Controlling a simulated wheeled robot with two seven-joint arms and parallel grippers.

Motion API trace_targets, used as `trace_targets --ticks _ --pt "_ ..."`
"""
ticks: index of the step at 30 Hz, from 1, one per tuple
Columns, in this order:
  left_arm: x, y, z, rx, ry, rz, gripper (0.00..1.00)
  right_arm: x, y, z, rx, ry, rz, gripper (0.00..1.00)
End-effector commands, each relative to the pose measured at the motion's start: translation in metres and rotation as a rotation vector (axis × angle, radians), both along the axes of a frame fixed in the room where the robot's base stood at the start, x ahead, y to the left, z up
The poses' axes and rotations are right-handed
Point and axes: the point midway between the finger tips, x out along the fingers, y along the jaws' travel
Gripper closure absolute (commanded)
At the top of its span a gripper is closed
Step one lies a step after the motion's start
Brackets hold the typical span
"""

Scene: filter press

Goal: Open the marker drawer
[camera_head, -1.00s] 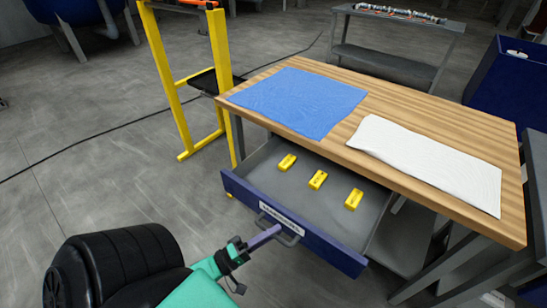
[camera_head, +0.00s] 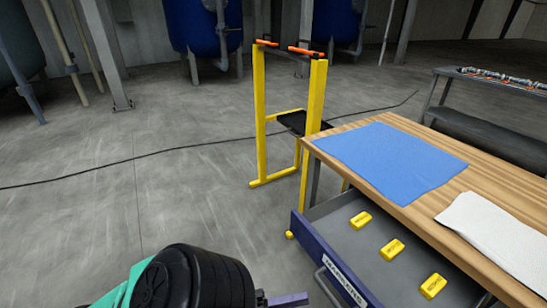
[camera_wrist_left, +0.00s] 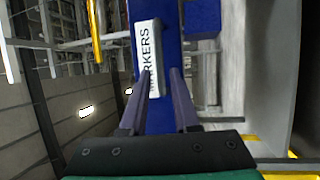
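The marker drawer (camera_head: 322,246) has a blue front and stands pulled out from under the wooden table, showing its grey inside. Several yellow blocks (camera_head: 392,250) lie in it. A white label (camera_head: 343,281) is on the front; in the left wrist view the label (camera_wrist_left: 148,45) reads "…RKERS". The grey handle (camera_head: 325,287) is at the bottom of the head view. My left gripper (camera_head: 288,300) is just left of the handle, apart from it. In the left wrist view its two fingers (camera_wrist_left: 162,78) are spread, with the drawer front beyond. My right gripper is not in view.
The wooden table (camera_head: 440,205) carries a blue cloth (camera_head: 388,158) and a white cloth (camera_head: 490,228). A yellow frame (camera_head: 312,120) stands behind its left corner. A black cable (camera_head: 130,160) crosses the floor.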

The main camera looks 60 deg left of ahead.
Motion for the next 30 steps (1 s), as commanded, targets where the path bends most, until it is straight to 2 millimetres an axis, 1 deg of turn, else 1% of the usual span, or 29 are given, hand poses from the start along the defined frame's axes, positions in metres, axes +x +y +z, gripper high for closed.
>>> trace_targets --ticks 1,3,6,9,12,28,30 --pt "-0.015 0.005 -0.006 0.003 0.005 -0.001 0.7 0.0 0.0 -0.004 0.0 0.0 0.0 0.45" --pt "-0.032 0.012 -0.009 0.002 0.005 0.0 0.7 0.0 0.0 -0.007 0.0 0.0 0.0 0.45" --pt "-0.05 0.019 -0.012 0.001 0.003 -0.001 0.7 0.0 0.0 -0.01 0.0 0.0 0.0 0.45" --pt "-0.059 0.023 -0.012 0.001 0.001 0.0 0.7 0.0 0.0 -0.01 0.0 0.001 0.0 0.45" --pt "-0.061 0.024 -0.011 0.0 -0.002 0.0 0.7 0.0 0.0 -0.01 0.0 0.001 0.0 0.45" --pt "-0.061 0.024 -0.011 0.0 -0.001 0.001 0.7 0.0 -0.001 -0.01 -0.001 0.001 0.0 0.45" --pt "-0.059 0.024 -0.015 0.026 0.012 0.012 0.7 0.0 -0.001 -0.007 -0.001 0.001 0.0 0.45"
